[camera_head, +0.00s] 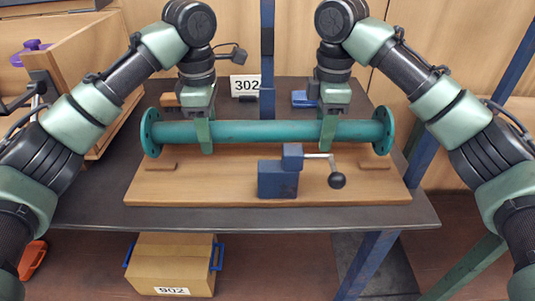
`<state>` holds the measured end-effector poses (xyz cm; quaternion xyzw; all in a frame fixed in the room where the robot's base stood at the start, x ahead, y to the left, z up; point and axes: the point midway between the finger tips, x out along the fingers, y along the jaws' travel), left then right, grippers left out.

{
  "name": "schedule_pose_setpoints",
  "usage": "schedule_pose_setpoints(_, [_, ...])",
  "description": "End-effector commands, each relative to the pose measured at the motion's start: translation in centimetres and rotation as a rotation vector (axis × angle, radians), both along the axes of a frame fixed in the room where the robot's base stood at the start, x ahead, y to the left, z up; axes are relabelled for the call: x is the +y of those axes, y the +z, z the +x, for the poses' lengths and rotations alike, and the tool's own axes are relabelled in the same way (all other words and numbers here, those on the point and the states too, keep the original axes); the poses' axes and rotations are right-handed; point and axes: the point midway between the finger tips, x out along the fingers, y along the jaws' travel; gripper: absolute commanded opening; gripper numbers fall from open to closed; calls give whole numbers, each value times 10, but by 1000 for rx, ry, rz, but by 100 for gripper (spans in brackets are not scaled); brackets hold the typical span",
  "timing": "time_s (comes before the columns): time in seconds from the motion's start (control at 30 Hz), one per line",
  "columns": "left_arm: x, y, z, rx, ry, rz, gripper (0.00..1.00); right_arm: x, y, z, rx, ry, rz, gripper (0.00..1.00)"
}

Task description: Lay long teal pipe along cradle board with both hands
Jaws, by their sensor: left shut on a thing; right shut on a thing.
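The long teal pipe (262,131) with a round flange at each end runs left to right and looks level over the wooden cradle board (225,185). My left gripper (204,140) is shut on the pipe near its left flange. My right gripper (328,136) is shut on it near its right flange. Whether the pipe touches any support is hard to tell from this view. A blue clamp block (278,178) with a crank handle and black knob stands on the board's front middle. Small wooden blocks (161,166) lie at the board's left and right.
The board lies on a dark table (85,205). A cardboard box (172,262) with blue handles sits below the table. A wooden bin (75,50) is at the left.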

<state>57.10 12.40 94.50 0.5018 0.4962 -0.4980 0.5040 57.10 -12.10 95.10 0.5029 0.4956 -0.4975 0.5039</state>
Motion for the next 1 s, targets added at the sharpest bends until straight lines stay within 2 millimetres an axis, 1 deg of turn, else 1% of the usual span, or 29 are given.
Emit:
schedule_pose_setpoints(0.03, [0,-5,-1,7,-4,5,48,4,-7,-1,7,3,6,48])
schedule_pose_setpoints(0.1, [0,-5,-1,6,-4,4,64,4,-7,-1,7,3,5,64])
schedule_pose_setpoints(0.47, [0,-1,-1,1,-1,3,64,3,-8,-1,10,4,0,64])
schedule_pose_setpoints(0.57, [1,8,-1,-3,-1,3,64,3,-8,-1,10,4,0,64])
schedule_pose_setpoints(0.9, [1,60,-8,-10,-1,3,64,3,-8,-2,10,4,-1,64])
schedule_pose_setpoints(1.0, [1,71,-10,-9,-1,3,64,3,-8,-2,10,5,-1,64])
